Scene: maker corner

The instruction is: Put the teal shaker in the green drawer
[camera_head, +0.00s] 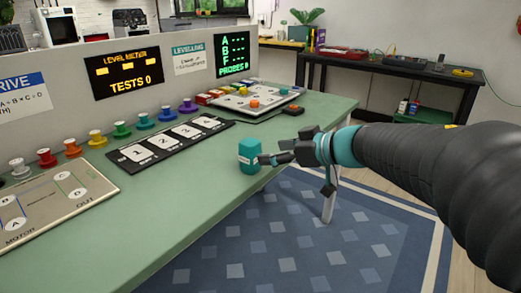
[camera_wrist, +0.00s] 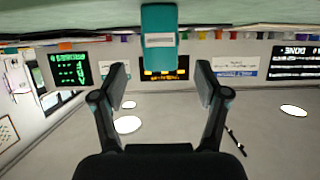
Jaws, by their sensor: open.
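The teal shaker (camera_head: 249,155), a small upright container with a pale label, stands on the green tabletop near its right front edge. In the wrist view, which is upside down, the shaker (camera_wrist: 158,22) is at top centre, beyond the fingertips and lined up with the gap between them. My gripper (camera_head: 279,154) is just right of the shaker, its fingers pointing at it. In the wrist view my gripper (camera_wrist: 162,84) is open and empty, with the fingers wide apart. I cannot make out a green drawer in either view.
The green table (camera_head: 185,215) also bears a numbered black strip (camera_head: 170,142), several coloured knobs, a pale panel (camera_head: 45,208) and a board with buttons (camera_head: 250,100). A dark bench (camera_head: 390,68) stands at the back right. The tabletop in front of the strip is clear.

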